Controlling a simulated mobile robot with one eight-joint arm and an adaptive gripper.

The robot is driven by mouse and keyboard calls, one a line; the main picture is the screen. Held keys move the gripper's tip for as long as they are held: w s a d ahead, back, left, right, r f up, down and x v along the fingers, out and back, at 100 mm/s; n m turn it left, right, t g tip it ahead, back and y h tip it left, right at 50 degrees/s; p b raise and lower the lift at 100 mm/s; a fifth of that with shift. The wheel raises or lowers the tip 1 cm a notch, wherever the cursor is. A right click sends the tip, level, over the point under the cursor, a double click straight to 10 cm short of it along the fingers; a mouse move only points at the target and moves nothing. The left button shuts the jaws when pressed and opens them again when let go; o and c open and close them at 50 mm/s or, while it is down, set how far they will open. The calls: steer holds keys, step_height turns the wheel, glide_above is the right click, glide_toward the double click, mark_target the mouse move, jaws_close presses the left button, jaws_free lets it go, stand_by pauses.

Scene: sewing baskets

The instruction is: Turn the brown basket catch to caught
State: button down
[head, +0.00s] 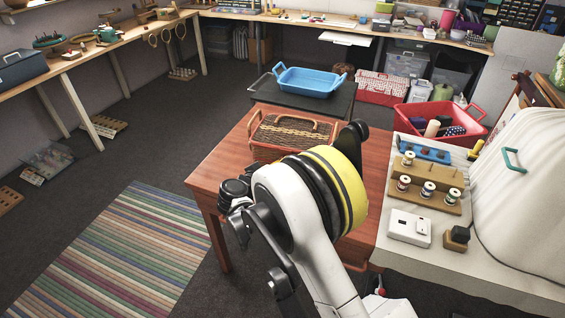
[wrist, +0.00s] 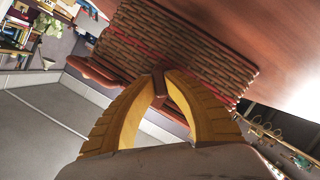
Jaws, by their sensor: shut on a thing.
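In the head view my arm hides the fingers and the near side of the basket.
The reddish table (head: 228,160) has bare surface left of the basket. A blue tray (head: 308,80) sits on a dark stand behind. The striped rug (head: 115,255) lies on open floor.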

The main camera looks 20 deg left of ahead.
steer(key=m+y, duration=0.2)
steer(key=m, duration=0.1)
steer(key=shift+d, duration=0.15)
steer(key=shift+m+g+y, duration=0.3)
steer(key=shift+m+y, duration=0.6)
steer(key=shift+m, duration=0.5)
steer(key=c, duration=1.4)
jaws_free()
steer(key=shift+s+r, duration=0.1)
steer(key=v, duration=1.1)
steer(key=shift+s+d+r, duration=0.15)
steer(key=shift+s+r, duration=0.05)
steer(key=shift+s, duration=0.15)
